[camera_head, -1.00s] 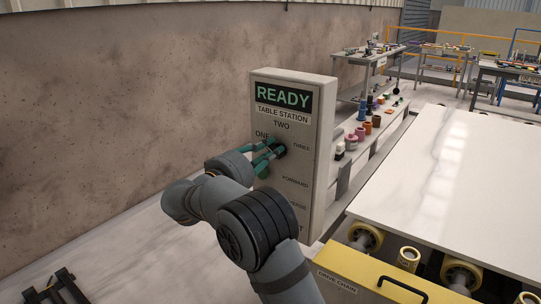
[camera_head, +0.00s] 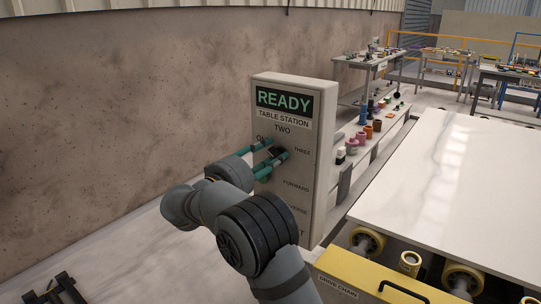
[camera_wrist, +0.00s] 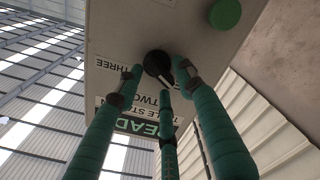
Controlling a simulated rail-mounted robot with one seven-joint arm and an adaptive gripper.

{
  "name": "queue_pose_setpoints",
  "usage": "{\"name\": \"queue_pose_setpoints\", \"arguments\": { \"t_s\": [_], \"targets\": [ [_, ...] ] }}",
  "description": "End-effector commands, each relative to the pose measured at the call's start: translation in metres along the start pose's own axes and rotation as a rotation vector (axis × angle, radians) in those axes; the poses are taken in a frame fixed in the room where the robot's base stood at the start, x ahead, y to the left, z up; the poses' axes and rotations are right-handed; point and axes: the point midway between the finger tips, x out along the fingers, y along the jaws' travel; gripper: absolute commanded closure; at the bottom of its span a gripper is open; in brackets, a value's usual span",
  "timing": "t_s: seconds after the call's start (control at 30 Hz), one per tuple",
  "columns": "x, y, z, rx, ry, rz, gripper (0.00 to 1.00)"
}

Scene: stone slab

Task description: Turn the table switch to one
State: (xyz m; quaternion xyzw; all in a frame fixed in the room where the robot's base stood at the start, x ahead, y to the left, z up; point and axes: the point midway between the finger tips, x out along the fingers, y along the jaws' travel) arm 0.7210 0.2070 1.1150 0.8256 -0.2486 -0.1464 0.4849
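The table switch is a black round knob (camera_head: 278,151) on the face of a grey control panel (camera_head: 318,172). The labels ONE, TWO and THREE stand around it, with ONE partly hidden behind my fingers. My gripper (camera_head: 270,157) has three green fingers, straight and spread, with the tips at the panel around the knob. In the wrist view the panel is upside down and the knob (camera_wrist: 157,64) sits between the fingertips (camera_wrist: 162,80), with small gaps at its sides. Which label the knob points to I cannot tell.
A green button (camera_wrist: 225,14) is on the panel, close to the knob. The panel display (camera_head: 284,100) reads READY. A white slab (camera_head: 455,185) on rollers and a yellow drive chain cover (camera_head: 365,280) lie to the right. A brown wall (camera_head: 120,110) stands to the left.

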Motion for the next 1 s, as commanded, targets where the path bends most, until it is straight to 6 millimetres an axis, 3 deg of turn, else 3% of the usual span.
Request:
{"name": "queue_pose_setpoints", "arguments": {
  "t_s": [0.53,0.7,1.0],
  "targets": [
    [-0.101,-0.001,-0.001,-0.001,0.004,-0.002,0.62],
    [-0.115,0.000,-0.001,-0.001,0.003,-0.002,0.62],
    [-0.117,0.000,0.000,-0.001,0.002,-0.001,0.62]
  ]
}}
